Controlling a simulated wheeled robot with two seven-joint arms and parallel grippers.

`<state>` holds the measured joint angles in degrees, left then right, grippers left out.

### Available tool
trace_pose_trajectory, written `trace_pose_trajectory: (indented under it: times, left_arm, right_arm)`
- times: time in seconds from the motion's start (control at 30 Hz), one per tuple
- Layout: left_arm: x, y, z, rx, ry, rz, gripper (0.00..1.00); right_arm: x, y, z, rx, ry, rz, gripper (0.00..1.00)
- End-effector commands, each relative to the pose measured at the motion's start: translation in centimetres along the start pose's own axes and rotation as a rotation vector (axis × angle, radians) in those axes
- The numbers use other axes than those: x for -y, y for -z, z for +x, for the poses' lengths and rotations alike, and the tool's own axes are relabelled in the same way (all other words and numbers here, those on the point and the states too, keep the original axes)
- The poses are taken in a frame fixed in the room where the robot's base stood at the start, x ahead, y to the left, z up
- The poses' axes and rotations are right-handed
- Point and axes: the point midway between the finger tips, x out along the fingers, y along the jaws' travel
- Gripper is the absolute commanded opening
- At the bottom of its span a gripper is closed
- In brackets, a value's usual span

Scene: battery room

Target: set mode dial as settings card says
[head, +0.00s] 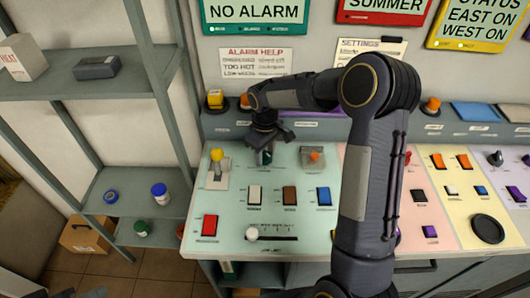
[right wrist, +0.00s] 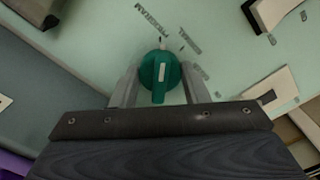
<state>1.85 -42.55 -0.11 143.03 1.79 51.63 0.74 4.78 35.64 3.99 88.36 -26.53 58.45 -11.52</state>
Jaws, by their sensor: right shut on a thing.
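The mode dial is a round teal knob (right wrist: 160,72) with a white mark, seen in the right wrist view between the two fingers of my right gripper (right wrist: 160,84). The fingers are shut on its sides. Small printed labels stand around the knob, one long word at upper left and shorter ones at right, too small to read surely. In the head view my right gripper (head: 268,142) reaches down onto the pale green panel, and the dial (head: 266,157) shows only partly below it. The settings card (head: 360,45) is on the wall, partly hidden by my arm; its text is unreadable. My left gripper is not in view.
On the green panel (head: 330,225) are a yellow-knobbed lever (head: 217,156), an orange-handled switch (head: 315,156), several rocker switches, a red switch (head: 210,225) and a white-knobbed slider (head: 252,234). A grey shelf (head: 90,82) stands left.

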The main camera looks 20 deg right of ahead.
Motion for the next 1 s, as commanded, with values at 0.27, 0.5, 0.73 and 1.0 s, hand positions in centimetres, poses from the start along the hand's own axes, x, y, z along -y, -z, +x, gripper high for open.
trace_pose_trajectory:
  times: [0.27, 0.5, 0.73, 1.0]
  left_arm:
    - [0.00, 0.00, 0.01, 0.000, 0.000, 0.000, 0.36]
    - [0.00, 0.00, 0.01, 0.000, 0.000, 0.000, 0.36]
    - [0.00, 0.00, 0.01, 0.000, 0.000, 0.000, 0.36]
    - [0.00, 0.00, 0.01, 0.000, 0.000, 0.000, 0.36]
  right_arm:
    - [-0.07, 0.01, -0.09, -0.001, -0.001, -0.098, 0.18]
    - [-0.07, 0.03, -0.10, -0.001, -0.002, -0.121, 0.18]
    - [-0.07, 0.04, -0.10, -0.002, -0.002, -0.122, 0.18]
    - [-0.05, 0.03, -0.07, -0.001, -0.001, -0.120, 0.63]
